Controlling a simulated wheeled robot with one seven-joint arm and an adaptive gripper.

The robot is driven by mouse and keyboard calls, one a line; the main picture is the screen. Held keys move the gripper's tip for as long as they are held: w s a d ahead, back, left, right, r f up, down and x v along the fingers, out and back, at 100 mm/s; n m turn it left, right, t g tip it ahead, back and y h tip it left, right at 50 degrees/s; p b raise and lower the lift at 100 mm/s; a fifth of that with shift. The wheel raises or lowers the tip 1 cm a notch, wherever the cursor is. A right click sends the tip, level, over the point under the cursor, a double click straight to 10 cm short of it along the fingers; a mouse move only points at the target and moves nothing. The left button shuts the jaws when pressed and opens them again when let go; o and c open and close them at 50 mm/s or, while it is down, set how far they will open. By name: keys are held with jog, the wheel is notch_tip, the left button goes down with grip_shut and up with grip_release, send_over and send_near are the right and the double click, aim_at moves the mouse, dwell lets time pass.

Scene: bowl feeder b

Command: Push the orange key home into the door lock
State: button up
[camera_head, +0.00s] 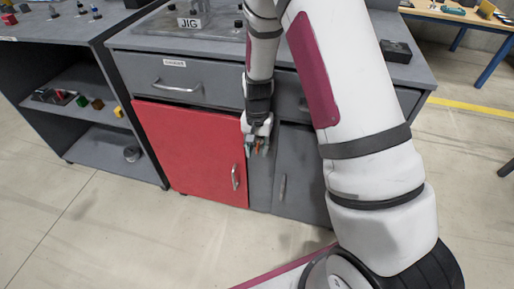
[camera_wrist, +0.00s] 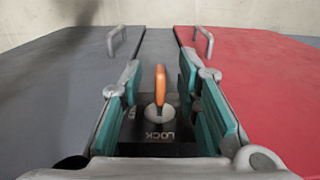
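The orange key (camera_wrist: 159,86) stands in the round lock face (camera_wrist: 159,113) on a black plate marked LOCK, in the middle of the wrist view. I cannot tell how deep it sits. My gripper (camera_wrist: 160,72) is open, with one teal-padded finger on each side of the key and a gap on both sides. In the head view my gripper (camera_head: 258,146) is low at the cabinet front, beside the red door (camera_head: 195,150). There the key is only a small orange patch between the fingers, and the lock is hidden.
The red door has a metal handle (camera_head: 235,177); the grey door (camera_head: 300,180) beside it has another. A drawer (camera_head: 180,80) with a protruding handle is above. An open shelf unit (camera_head: 85,82) stands left. The floor in front is clear.

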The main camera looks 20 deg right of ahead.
aim_at(257, 146)
notch_tip(257, 146, up, 12)
dwell(0.5)
